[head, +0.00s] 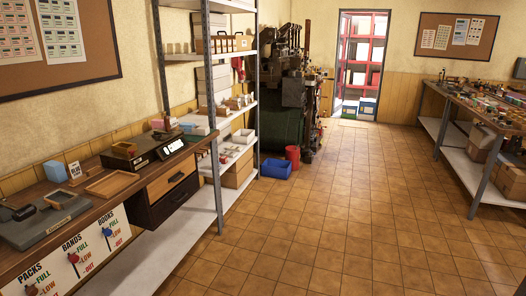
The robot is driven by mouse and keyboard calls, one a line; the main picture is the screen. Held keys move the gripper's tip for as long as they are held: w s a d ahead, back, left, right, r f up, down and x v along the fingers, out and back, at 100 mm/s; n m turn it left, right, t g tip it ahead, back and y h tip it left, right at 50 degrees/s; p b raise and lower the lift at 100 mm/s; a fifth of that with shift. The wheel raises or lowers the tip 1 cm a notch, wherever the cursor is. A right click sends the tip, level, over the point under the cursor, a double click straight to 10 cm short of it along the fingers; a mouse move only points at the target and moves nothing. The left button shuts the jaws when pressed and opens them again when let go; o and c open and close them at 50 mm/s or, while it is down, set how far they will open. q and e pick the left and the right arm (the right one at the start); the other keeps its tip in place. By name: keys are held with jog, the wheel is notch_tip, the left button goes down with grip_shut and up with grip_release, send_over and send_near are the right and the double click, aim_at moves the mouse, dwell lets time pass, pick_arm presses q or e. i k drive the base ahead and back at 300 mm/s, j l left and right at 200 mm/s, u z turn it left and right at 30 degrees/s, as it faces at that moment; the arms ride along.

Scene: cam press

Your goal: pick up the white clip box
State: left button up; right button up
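Neither of my grippers shows in the head view. A small white box (243,136) sits on a lower shelf of the metal rack, left of the middle of the picture. It is too small here to tell whether it is the white clip box. No gripper is near it in view.
The metal rack (214,118) stands beyond a wooden bench (75,214) with a grey device (47,221), a wooden tray (113,184) and drawers (172,186). A blue bin (276,168) and red bucket (292,154) stand before a dark machine (285,95). The tiled floor (340,215) is clear.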

aim_at(199, 130)
jog(key=i, duration=2.35)
jog(key=i+l+u, duration=0.1)
jog(key=i+u, duration=0.4)
jog(key=i+l+u, duration=0.35)
jog(key=i+u, duration=0.15)
jog(key=i+l+u, duration=0.8)
jog(key=l+u, duration=0.2)
jog(key=l, duration=0.2)
jog(key=i+l+u, duration=0.2)
jog(key=l+u, duration=0.3)
jog(key=l, duration=0.25)
